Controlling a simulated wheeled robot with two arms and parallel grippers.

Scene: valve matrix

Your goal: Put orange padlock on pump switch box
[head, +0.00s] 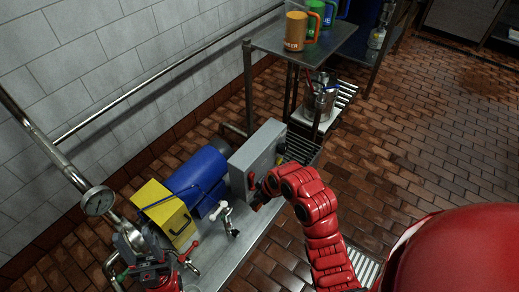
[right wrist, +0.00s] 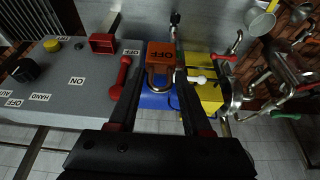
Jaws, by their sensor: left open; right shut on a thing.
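The orange padlock (right wrist: 161,54) is between the fingertips of my right gripper (right wrist: 160,72) in the right wrist view, its metal shackle toward the gripper. The right gripper is shut on it. The grey pump switch box (right wrist: 75,95) is just left of the padlock, with a red lever (right wrist: 123,76), a red square frame and OFF, ON and HAND labels. The padlock looks apart from the box. In the head view the box (head: 256,158) stands beside the blue pump, and the padlock is hidden by my right arm. My left gripper (head: 152,262) is open at the lower left.
The blue pump (head: 197,177) and a yellow box (head: 165,213) stand left of the switch box. Pipes, a pressure gauge (head: 98,200) and valve handles crowd the left gripper. A metal table (head: 335,42) with coloured mugs stands behind. The brick floor at right is open.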

